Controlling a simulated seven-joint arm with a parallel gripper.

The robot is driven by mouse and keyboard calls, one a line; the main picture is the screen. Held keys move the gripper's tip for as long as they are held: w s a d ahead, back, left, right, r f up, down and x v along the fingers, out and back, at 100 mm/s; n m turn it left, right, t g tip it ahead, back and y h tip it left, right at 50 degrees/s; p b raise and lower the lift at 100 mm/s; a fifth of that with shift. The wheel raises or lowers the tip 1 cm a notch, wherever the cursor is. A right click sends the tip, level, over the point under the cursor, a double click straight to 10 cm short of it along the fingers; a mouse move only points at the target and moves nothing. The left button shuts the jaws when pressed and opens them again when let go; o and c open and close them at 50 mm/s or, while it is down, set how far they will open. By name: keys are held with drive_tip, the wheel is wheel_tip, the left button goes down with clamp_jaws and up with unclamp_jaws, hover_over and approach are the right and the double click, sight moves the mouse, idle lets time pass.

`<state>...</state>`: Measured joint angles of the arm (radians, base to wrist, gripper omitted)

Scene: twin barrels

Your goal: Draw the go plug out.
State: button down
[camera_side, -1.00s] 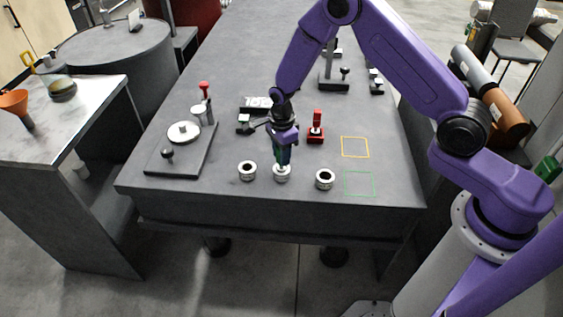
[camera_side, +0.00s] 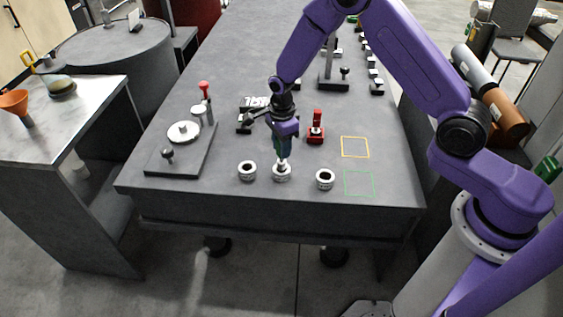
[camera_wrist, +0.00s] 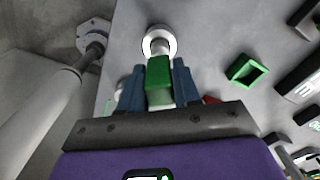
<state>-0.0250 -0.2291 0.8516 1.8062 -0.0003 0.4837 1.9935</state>
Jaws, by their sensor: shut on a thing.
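The go plug has a green handle (camera_wrist: 159,75), held between my gripper's blue fingers. In the side view my gripper (camera_side: 282,148) is above the middle of three metal rings, shut on the handle and pointing down. The plug's pale metal lower part (camera_side: 282,162) shows between the fingers and the middle ring (camera_side: 281,175). It looks upright and lined up with the ring's bore; how deep its tip sits is hidden. The same ring (camera_wrist: 160,40) shows beyond the handle in the wrist view.
Other rings stand at left (camera_side: 247,172) and right (camera_side: 325,180). A red stand (camera_side: 316,130) is behind right. Yellow (camera_side: 355,147) and green (camera_side: 360,184) outlined squares are clear at right. A dark plate with fixtures (camera_side: 182,150) lies at left.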

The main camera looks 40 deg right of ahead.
drive_tip(key=shift+r, duration=4.3)
drive_tip(key=shift+s+d+r+n, duration=0.3)
drive_tip(key=shift+d+n, duration=0.1)
drive_tip(key=shift+n, duration=0.3)
drive_tip(key=s+d+r+n, duration=0.6)
drive_tip(key=s+d+n, duration=0.2)
drive_tip(key=n, duration=1)
drive_tip(key=shift+d+n, duration=0.3)
drive_tip(key=shift+d, duration=0.3)
